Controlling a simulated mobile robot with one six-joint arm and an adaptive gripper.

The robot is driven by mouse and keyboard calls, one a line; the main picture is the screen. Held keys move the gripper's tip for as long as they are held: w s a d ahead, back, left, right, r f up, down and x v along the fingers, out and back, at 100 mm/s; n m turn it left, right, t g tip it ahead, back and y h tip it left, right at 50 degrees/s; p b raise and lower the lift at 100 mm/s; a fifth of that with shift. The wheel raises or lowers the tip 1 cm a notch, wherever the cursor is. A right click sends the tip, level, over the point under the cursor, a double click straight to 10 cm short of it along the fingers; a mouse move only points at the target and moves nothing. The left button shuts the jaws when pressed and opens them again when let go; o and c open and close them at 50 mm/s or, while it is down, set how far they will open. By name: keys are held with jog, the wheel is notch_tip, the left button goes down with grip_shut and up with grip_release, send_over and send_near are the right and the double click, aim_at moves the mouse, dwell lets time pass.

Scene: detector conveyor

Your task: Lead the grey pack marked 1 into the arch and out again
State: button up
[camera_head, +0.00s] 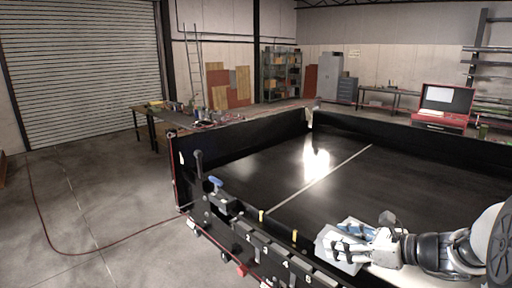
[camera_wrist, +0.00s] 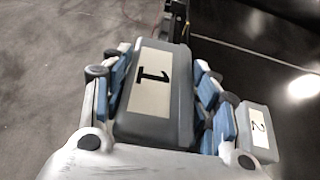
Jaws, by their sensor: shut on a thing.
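The grey pack marked 1 (camera_wrist: 155,100) fills the middle of the wrist view, its pale label facing the camera. My gripper (camera_wrist: 163,75) is shut on it, with blue-padded fingers against its left and right sides. In the head view my gripper (camera_head: 345,243) is at the lower right, over the near side of the black belt. I cannot make out an arch in either view.
A grey pack marked 2 (camera_wrist: 258,135) is just right of my gripper. Dark blocks with numbered labels (camera_head: 270,254) line the near rail. Black walls (camera_head: 250,134) border the wide belt (camera_head: 400,190), whose visible middle is clear. Open floor (camera_head: 90,215) lies left.

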jog(key=s+a+f+n+g+y, duration=0.1)
jog(key=s+a+f, duration=0.25)
jog(key=f, duration=0.45)
jog(key=s+a+f, duration=0.3)
jog(key=a+f, duration=0.2)
jog(key=f, duration=0.2)
notch_tip(320, 180, down, 14)
jog(key=b, duration=1.3)
jog(key=shift+s+a+r, duration=0.2)
jog(key=shift+s+a, duration=0.1)
jog(key=shift+a, duration=0.05)
jog(key=shift+s, duration=0.1)
